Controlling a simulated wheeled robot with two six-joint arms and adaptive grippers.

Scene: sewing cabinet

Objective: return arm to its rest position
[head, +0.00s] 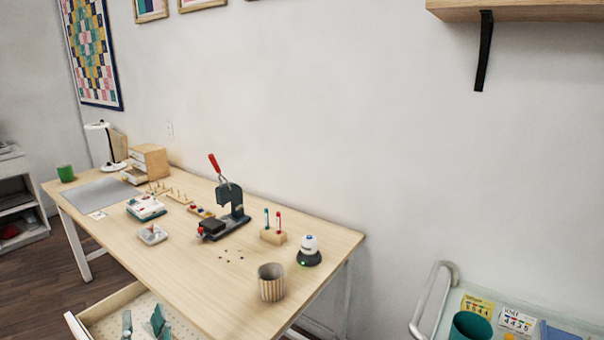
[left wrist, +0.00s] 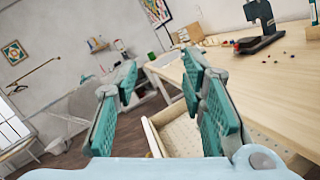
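My left gripper (head: 143,324) shows at the bottom left of the head view, in front of the desk and over the pulled-out drawer (head: 108,305). Its two teal fingers stand apart. In the left wrist view the left gripper (left wrist: 160,82) is open with nothing between its fingers, and the drawer (left wrist: 152,140) lies beyond and below them. The rest of the left arm is below the edge of the head view. My right gripper is in neither view.
The wooden desk (head: 325,243) holds a green lever press (head: 230,203), a striped cup (head: 271,283), a small white-and-black device (head: 309,250) and a pen block (head: 272,237). A cart (head: 450,298) with a teal cup (head: 471,327) stands at the lower right.

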